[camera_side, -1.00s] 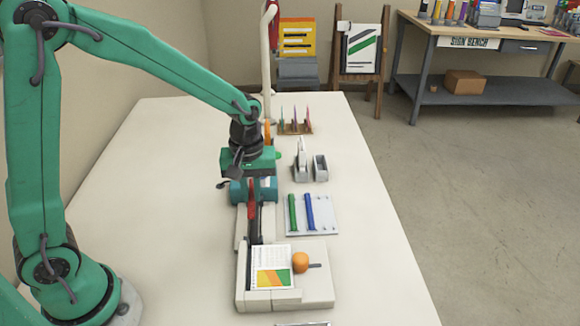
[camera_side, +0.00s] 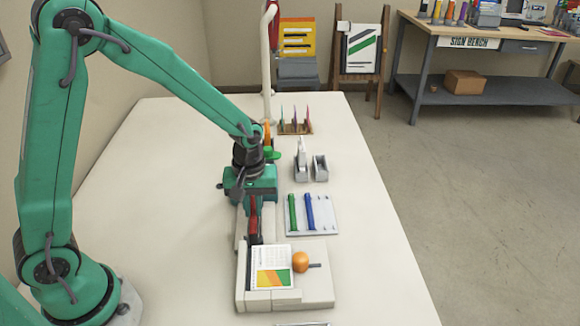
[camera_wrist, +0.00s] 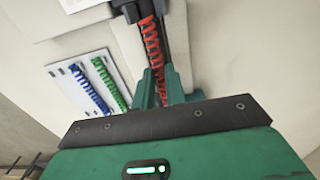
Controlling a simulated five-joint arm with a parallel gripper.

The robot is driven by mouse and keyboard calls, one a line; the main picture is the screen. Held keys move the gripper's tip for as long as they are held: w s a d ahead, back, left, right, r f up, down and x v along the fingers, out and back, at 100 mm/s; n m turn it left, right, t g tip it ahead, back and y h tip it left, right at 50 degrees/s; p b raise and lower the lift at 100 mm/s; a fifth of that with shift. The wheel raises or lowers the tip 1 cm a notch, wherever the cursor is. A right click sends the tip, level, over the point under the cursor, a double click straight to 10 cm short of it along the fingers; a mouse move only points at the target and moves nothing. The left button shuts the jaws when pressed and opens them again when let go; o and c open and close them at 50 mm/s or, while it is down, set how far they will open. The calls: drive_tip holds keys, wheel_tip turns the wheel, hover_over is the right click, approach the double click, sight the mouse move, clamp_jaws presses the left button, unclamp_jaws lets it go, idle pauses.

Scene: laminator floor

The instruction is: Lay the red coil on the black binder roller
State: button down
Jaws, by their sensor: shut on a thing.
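The red coil (camera_wrist: 151,45) runs lengthwise between the green fingers of my gripper (camera_wrist: 159,78) in the wrist view. My gripper is shut on it. In the side view the coil (camera_side: 253,221) shows as a short red strip below my gripper (camera_side: 251,208). The black binder roller (camera_side: 255,239) is partly hidden under the coil and gripper. In the wrist view a dark strip, seemingly the roller (camera_wrist: 164,32), runs alongside the coil. The coil is over or against the roller; I cannot tell whether it touches.
A white tray (camera_side: 327,227) with a green coil (camera_side: 293,212) and a blue coil (camera_side: 310,211) lies to the right. An orange ball (camera_side: 300,262) and a printed sheet (camera_side: 271,267) are on the pale machine in front. A tape dispenser (camera_side: 301,165) stands behind the tray.

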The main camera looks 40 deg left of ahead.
drive_tip(key=shift+f, duration=0.7)
drive_tip(key=c, duration=1.4)
unclamp_jaws()
drive_tip(key=shift+o, duration=0.2)
drive_tip(key=shift+r, duration=0.1)
drive_tip(key=shift+r, duration=3.85)
